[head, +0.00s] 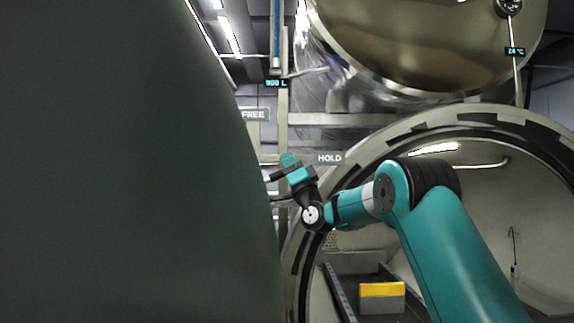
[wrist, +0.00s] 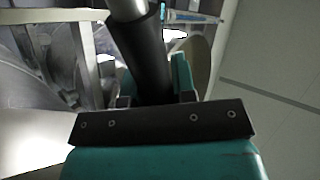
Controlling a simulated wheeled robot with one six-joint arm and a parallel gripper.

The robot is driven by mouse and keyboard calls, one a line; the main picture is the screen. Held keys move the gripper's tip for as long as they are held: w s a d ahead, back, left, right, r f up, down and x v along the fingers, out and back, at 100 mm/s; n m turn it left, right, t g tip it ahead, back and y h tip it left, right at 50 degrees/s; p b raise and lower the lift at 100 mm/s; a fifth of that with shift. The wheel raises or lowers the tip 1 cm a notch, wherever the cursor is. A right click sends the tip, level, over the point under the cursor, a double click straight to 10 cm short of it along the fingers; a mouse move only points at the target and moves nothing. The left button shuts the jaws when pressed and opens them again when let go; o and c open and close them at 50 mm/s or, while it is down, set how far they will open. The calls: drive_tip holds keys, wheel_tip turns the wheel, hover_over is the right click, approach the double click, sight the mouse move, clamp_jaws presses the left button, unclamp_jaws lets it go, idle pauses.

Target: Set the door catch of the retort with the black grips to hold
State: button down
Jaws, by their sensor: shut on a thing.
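The retort (head: 480,117) has a round open mouth at the right of the head view. Its big dark door (head: 120,180) stands open and fills the left. The plate marked FREE (head: 254,114) is above and to the left of the plate marked HOLD (head: 329,158). My gripper (head: 285,178) is beside the door's edge, just below and left of the HOLD plate. In the wrist view my gripper (wrist: 152,98) is shut on the door catch's black grip (wrist: 140,58), which has a bare metal rod (wrist: 126,9) at its far end. The catch's pivot is hidden.
A second metal vessel (head: 430,40) hangs above, with a display reading about 24 °C (head: 515,51). A yellow-topped block (head: 382,297) sits inside the open retort. The gap between door and retort rim is narrow.

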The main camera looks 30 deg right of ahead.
drive_tip(key=c, duration=1.2)
unclamp_jaws()
drive_tip(key=shift+s+f+b, duration=0.15)
drive_tip(key=shift+f+b, duration=0.2)
drive_tip(key=b+v, duration=1.4)
drive_tip(key=v, duration=0.2)
drive_tip(key=shift+s+d+f, duration=0.15)
drive_tip(key=shift+s+f, duration=0.05)
drive_tip(key=shift+s, duration=0.15)
